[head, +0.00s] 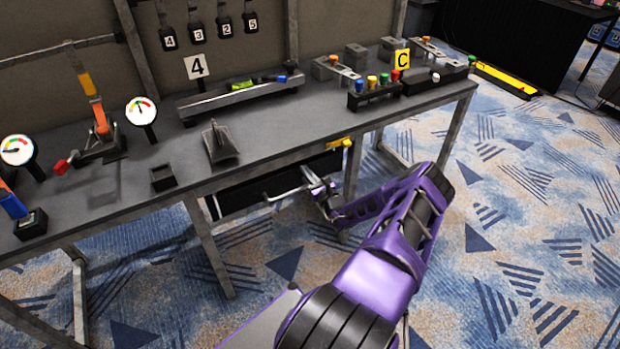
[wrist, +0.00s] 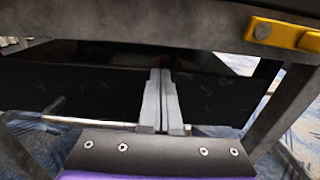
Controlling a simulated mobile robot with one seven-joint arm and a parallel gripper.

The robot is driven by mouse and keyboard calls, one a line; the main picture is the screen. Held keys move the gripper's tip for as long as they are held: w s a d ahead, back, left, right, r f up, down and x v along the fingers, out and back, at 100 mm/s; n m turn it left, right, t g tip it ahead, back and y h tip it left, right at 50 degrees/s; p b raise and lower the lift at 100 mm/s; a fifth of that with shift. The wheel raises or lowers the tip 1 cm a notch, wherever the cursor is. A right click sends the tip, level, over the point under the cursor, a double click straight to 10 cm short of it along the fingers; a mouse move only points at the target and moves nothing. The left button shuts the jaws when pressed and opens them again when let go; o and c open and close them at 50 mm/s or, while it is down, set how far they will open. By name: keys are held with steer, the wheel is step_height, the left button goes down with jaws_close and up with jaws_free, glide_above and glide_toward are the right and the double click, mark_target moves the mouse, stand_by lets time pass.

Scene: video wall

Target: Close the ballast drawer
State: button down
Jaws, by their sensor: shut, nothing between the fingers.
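The ballast drawer (head: 240,190) is a dark box under the workbench, partly hidden by the table edge and my arm. Its dark front (wrist: 90,88) fills the middle of the wrist view below the table rail. A light metal bar handle (head: 284,194) stands out from the front; it also shows at the left in the wrist view (wrist: 52,119). My gripper (head: 312,178) is at the drawer's right part, right of the handle's visible end. Its grey fingers (wrist: 163,78) are shut together and empty, pointing at the front. I cannot tell whether they touch it, nor how far out the drawer is.
The grey workbench (head: 290,127) overhangs the drawer, with metal legs (head: 208,245) on either side. A yellow bracket (wrist: 283,34) sits on the rail at upper right in the wrist view. Levers, gauges and coloured knobs stand on top. The carpet (head: 520,230) at right is clear.

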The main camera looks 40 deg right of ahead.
steer(key=shift+w+d+r, duration=0.15)
steer(key=shift+w+r, duration=0.05)
steer(key=shift+w, duration=0.25)
steer(key=shift+r, duration=0.1)
